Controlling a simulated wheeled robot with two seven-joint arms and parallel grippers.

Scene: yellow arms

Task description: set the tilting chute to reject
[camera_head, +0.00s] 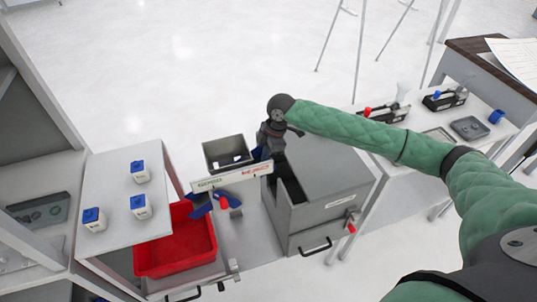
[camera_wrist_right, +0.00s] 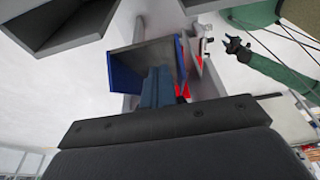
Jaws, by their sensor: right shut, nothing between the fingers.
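The tilting chute, with blue sides (camera_head: 200,205), sits behind a white sign plate (camera_head: 230,177) with a green label at left and a red label at right. A red knob (camera_head: 224,203) shows just below the plate. The chute's lower-left part reaches over the red bin's edge. My right gripper (camera_head: 264,154) is beside the plate's right end, its fingertips mostly hidden in the head view. In the wrist view its shut fingers (camera_wrist_right: 157,86) point at the blue-sided chute (camera_wrist_right: 126,72); contact is unclear. My left gripper (camera_wrist_right: 238,48) shows small and dark in the wrist view.
A red bin (camera_head: 176,242) is at left, and a grey cabinet (camera_head: 325,190) with an open top is at right. Several blue-topped containers (camera_head: 140,171) stand on the white left shelf. My right arm spans the right side.

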